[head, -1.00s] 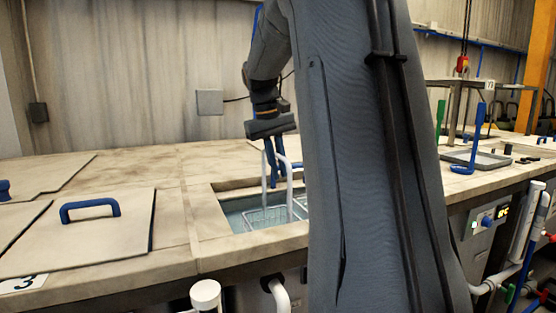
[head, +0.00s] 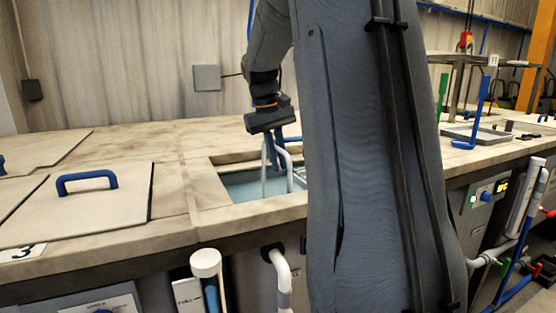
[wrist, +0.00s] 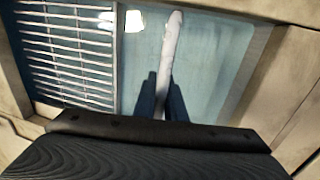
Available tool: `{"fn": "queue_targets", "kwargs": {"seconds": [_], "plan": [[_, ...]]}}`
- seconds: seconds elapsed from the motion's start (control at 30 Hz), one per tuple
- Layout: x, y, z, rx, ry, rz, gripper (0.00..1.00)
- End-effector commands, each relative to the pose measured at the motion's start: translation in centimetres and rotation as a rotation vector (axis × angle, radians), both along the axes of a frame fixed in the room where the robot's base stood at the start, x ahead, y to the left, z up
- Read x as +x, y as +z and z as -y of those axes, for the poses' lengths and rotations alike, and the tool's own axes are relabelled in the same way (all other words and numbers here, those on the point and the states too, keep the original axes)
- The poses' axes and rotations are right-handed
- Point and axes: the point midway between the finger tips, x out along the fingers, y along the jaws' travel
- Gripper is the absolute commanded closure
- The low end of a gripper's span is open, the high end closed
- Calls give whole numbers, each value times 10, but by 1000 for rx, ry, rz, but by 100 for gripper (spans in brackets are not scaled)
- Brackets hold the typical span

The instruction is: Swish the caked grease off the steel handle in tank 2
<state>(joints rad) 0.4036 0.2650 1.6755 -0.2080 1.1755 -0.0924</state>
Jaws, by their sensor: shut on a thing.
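My gripper (head: 273,155) is shut on the pale handle (head: 285,162) of a wire basket, above an open tank (head: 250,207). The handle's pale rods run down into the tank. The basket itself is out of sight in the cloudy blue-grey liquid (head: 238,187). In the wrist view my blue fingers (wrist: 162,88) clasp the pale bar (wrist: 170,40). The steel handle and its grease cannot be made out. No number shows on this tank.
A bright metal grid (wrist: 70,50) lies at the tank's left in the wrist view. A closed lid (head: 95,215) with a blue grip, marked 3, is left of the tank. A grey tray (head: 485,135) and stand are at right.

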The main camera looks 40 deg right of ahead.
Motion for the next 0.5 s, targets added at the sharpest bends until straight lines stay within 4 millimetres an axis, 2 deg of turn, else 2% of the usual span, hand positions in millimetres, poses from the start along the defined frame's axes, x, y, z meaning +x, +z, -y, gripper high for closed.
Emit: {"fn": "queue_targets", "kwargs": {"seconds": [0.5], "plan": [[-6,2,25,-1,-1,2,100]]}}
